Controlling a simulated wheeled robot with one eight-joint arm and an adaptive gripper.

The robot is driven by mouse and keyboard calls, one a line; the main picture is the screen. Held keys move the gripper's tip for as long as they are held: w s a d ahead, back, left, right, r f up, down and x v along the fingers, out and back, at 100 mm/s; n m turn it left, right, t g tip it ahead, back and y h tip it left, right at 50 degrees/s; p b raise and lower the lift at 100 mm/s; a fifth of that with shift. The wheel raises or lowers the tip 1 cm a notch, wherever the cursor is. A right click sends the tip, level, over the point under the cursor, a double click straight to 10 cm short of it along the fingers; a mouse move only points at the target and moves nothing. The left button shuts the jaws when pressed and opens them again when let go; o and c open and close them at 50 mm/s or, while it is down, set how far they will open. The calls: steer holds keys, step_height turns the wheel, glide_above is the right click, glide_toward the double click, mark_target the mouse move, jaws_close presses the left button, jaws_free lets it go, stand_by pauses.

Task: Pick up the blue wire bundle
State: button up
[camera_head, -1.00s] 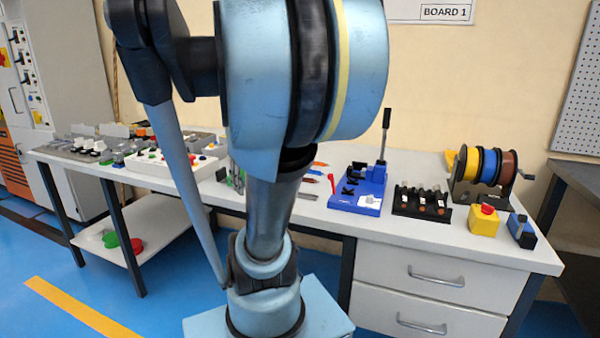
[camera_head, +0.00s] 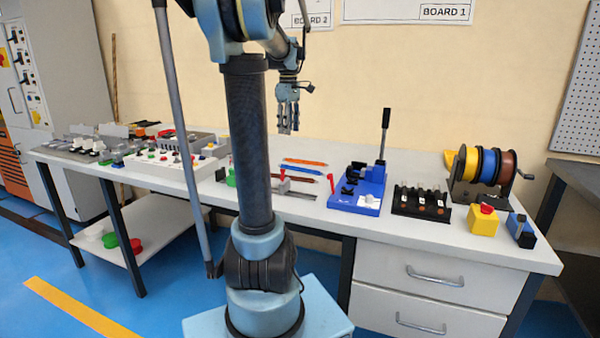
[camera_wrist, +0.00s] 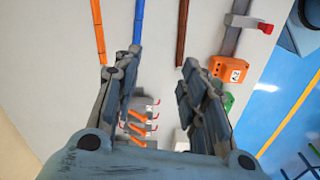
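The blue wire bundle (camera_head: 301,169) lies flat on the white bench as a thin straight strip, between an orange strip (camera_head: 306,161) and a brown strip (camera_head: 294,177). My gripper (camera_head: 289,130) hangs fingers down above the bench, above and behind these strips in the head view. In the wrist view the gripper (camera_wrist: 160,58) is open, with bare bench between its fingers. The blue wire bundle (camera_wrist: 139,20) runs up from the left fingertip, which hides its lower end. The brown strip (camera_wrist: 182,30) is above the right fingertip.
A metal bar with a red-tipped clamp (camera_wrist: 248,23) lies beyond the brown strip. An orange box (camera_wrist: 230,70) is right of the fingers. The blue bender (camera_head: 358,190), black fuse rack (camera_head: 422,202) and wire spools (camera_head: 486,166) stand to the right; terminal blocks stand left.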

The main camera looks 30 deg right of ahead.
glide_above(301, 169)
steer(key=w, duration=0.1)
steer(key=shift+n, duration=0.3)
step_height(301, 169, down, 11)
steer(key=shift+w+a+f, duration=0.15)
steer(key=shift+s+d+f, duration=0.1)
steer(key=shift+d+f, duration=0.05)
steer(key=shift+f, duration=1.25)
steer(key=shift+s+d+f, duration=0.1)
steer(key=shift+f, duration=1.25)
jaws_close()
